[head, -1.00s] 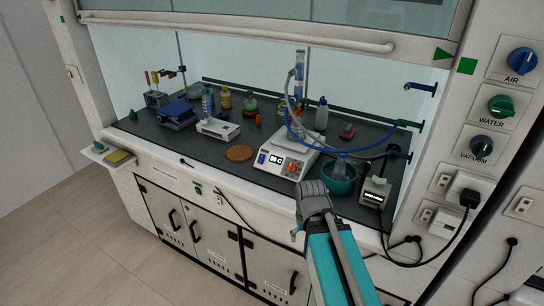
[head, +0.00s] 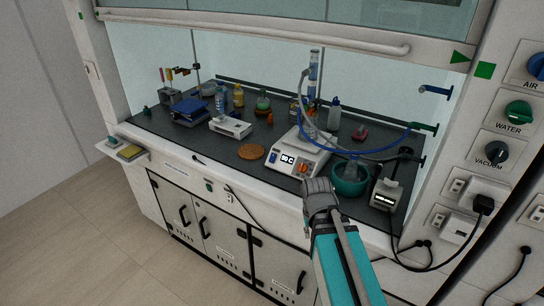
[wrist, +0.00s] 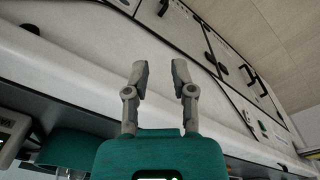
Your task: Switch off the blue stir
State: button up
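A white hotplate stirrer (head: 313,158) stands on the fumehood worktop, with a lit display, a small blue knob (head: 273,157) on the left and an orange knob (head: 303,169) on the right of its front panel. A blue boxy device (head: 189,111) stands further back left; I cannot tell whether it is a stirrer. My gripper (head: 320,187) is in front of the bench edge, below and right of the white stirrer's panel, apart from it. In the wrist view my gripper (wrist: 161,82) is open and empty; part of a white device with a display (wrist: 10,134) shows at lower left.
A green bowl (head: 351,183) stands right of the stirrer, near a small grey device (head: 386,194) with a display. A cork mat (head: 251,152) lies to its left. Hoses loop over the stirrer. Bottles stand behind. Cupboards (head: 225,245) lie below.

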jog(key=w+r, duration=0.1)
jog(key=w, duration=0.2)
jog(key=w+a+r+n+t+h+p, duration=0.1)
jog(key=w, duration=0.1)
jog(key=w+a+r+n+h+p, duration=0.1)
jog(key=w, duration=0.2)
jog(key=shift+w+a+t, duration=0.2)
jog(key=shift+w+t, duration=0.1)
jog(key=shift+t, duration=0.1)
grip_shut()
jog(key=w+a+r+n, duration=0.1)
jog(key=w, duration=0.1)
jog(key=w+a+r+n+t+h+p, duration=0.1)
jog(key=w, duration=0.1)
jog(key=w+a+r+n+t+h, duration=0.1)
jog(key=w+a, duration=0.1)
jog(key=w, duration=0.1)
jog(key=shift+w+r+p, duration=0.1)
jog(key=shift+r+p, duration=0.15)
jog(key=shift+p, duration=0.1)
jog(key=w+a+r+n+t+h+p, duration=0.1)
jog(key=w+a+r+n+t+p, duration=0.1)
jog(key=w+a+r+n+t, duration=0.2)
jog(key=shift+w+a+r+n+h, duration=0.45)
jog(key=shift+w+a+r, duration=1)
jog(key=shift+w+a, duration=1.7)
jog(key=shift+s+a, duration=0.1)
jog(key=shift+s, duration=0.05)
